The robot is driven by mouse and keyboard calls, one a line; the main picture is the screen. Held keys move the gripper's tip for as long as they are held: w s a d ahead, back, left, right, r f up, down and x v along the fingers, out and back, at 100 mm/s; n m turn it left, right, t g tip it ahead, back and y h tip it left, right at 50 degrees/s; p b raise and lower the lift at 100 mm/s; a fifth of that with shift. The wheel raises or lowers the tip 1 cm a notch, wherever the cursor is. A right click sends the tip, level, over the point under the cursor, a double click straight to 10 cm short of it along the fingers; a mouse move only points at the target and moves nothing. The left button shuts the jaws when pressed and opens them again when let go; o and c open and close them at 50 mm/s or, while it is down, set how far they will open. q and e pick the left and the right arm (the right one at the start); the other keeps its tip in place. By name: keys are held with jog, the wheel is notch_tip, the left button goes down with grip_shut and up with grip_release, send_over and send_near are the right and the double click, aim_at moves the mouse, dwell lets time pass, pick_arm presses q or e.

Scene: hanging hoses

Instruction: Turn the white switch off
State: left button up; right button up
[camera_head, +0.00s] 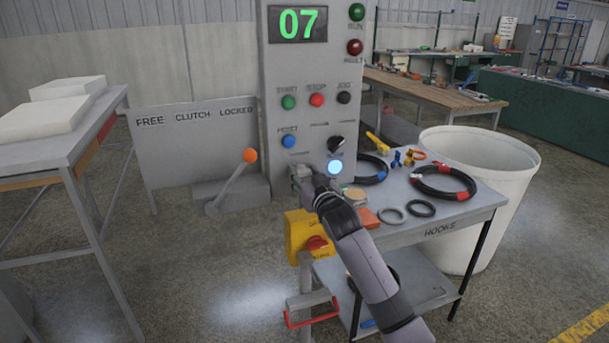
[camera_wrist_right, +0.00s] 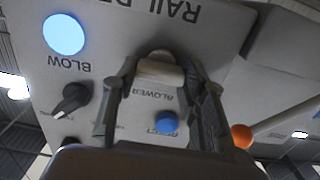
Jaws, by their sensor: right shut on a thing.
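The white switch (camera_wrist_right: 160,70) is a small cream-white lever on the grey control panel (camera_wrist_right: 105,20). In the right wrist view it sits between the fingertips of my right gripper (camera_wrist_right: 160,78), above the upside-down label BLOWER. My right gripper is shut on it. In the head view my right gripper (camera_head: 309,178) is at the lower front of the panel and mostly hides the switch. A round indicator (camera_head: 335,167) just right of the gripper is lit pale blue; it also shows in the wrist view (camera_wrist_right: 63,33), labelled BLOW. My left gripper is not in view.
A black knob (camera_head: 336,144) and coloured buttons are above the gripper. An orange-knobbed lever (camera_head: 249,156) stands to the left. A yellow switch box (camera_head: 300,236) is below. A table with hoses and rings (camera_head: 440,228) and a white bin (camera_head: 485,150) stand right.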

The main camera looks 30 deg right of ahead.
jog(key=n+p, duration=0.2)
jog(key=n, duration=0.1)
jog(key=shift+r+n, duration=0.15)
jog(key=shift+n, duration=0.15)
jog(key=n+p, duration=0.2)
jog(key=n, duration=0.2)
jog(key=shift+n+p, duration=0.3)
jog(key=n+p, duration=0.1)
jog(key=n, duration=0.4)
jog(key=shift+a+f+p, duration=0.1)
jog(key=shift+f+p, duration=0.1)
jog(key=shift+p, duration=0.2)
jog(key=shift+f+n+p, duration=0.15)
jog(key=shift+n+p, duration=0.45)
jog(key=shift+n, duration=1.7)
jog(key=o, duration=1.2)
jog(key=shift+c, duration=0.2)
